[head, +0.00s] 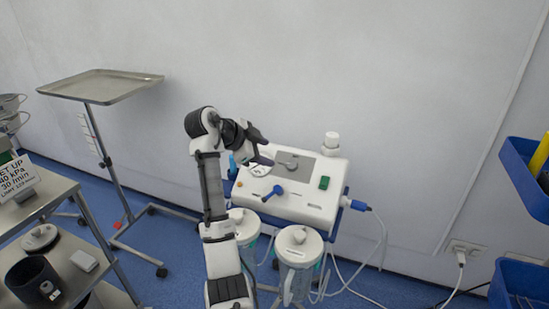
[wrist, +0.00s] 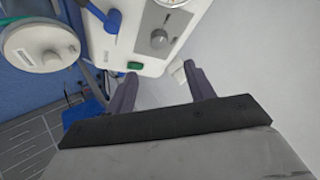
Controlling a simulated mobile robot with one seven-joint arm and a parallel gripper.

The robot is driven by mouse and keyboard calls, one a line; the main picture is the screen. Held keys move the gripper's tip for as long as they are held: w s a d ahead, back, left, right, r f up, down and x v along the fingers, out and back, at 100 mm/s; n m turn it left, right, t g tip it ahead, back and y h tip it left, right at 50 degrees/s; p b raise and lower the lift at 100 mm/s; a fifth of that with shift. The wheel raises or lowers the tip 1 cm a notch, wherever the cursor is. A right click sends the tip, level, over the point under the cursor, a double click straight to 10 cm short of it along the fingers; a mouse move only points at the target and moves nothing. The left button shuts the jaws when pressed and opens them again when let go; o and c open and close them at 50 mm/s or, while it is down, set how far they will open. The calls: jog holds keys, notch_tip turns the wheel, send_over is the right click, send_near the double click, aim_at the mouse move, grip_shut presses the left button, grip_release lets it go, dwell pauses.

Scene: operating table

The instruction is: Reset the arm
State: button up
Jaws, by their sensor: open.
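My arm rises in the middle of the head view, bent at the top. My gripper (head: 262,146) is over the back left of a white suction machine (head: 312,205). In the wrist view my gripper (wrist: 160,82) has its two dark fingers apart, with nothing between them. The machine (wrist: 122,50) shows beyond the fingers in the wrist view, with a grey knob (wrist: 159,39) and a green switch (wrist: 134,65). I cannot tell how far the fingers are from its surface.
Lidded canisters (head: 298,247) hang at the machine's front. A steel tray stand (head: 100,86) is at the back left. A steel cart (head: 62,190) with a sign (head: 17,178) is at the left. Blue bins (head: 522,180) are at the right. A white wall stands behind.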

jog(key=shift+s+a+r, duration=0.35)
jog(key=shift+r, duration=0.05)
jog(key=shift+a, duration=0.1)
